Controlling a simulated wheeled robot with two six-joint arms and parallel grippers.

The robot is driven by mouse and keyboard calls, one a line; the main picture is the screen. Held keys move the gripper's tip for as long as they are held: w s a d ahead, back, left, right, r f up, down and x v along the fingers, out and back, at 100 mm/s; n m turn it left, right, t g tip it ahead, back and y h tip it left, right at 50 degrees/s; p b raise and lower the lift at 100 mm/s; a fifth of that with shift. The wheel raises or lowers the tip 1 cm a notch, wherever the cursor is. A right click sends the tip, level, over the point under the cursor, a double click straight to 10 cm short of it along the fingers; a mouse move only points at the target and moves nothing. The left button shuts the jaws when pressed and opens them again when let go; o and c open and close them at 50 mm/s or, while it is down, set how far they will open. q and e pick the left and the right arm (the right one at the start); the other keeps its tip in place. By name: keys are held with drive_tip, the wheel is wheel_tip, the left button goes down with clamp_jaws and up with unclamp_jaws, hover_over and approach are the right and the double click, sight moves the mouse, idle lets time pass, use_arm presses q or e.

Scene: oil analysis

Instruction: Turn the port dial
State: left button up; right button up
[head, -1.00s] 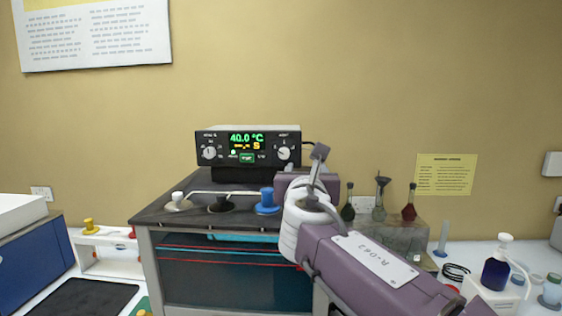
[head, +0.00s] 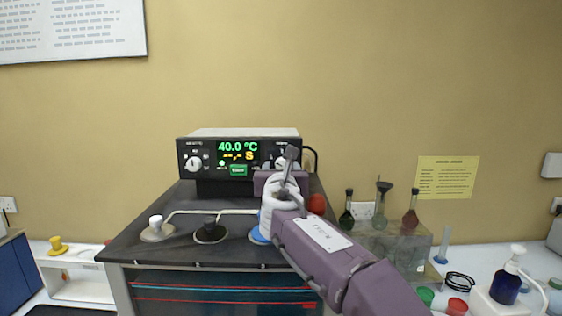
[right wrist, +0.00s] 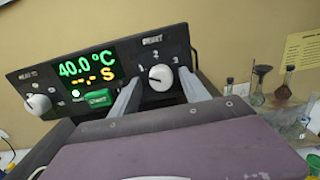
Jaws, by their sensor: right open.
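The port dial (right wrist: 160,77) is a white round knob on the right of the black control unit's front. Small marks 1, 2 and 3 stand around it in the right wrist view; I cannot tell for sure which one it points to. In the head view my right gripper (head: 283,176) is in front of the unit and covers part of the dial. In the right wrist view its two grey fingers (right wrist: 161,76) are apart, one to each side of the dial, with nothing held. Whether they touch the knob is not clear. My left gripper is not in view.
The control unit (head: 215,181) has a green and yellow display (head: 238,151), a green button (head: 238,170) and a second white knob (head: 194,163) at left. It stands on a dark bath top (head: 160,259) with several plugs. Flasks (head: 410,220) stand to the right.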

drive_tip(key=shift+w+d+r, duration=0.1)
drive_tip(key=shift+w+r, duration=0.05)
drive_tip(key=c, duration=0.4)
clamp_jaws()
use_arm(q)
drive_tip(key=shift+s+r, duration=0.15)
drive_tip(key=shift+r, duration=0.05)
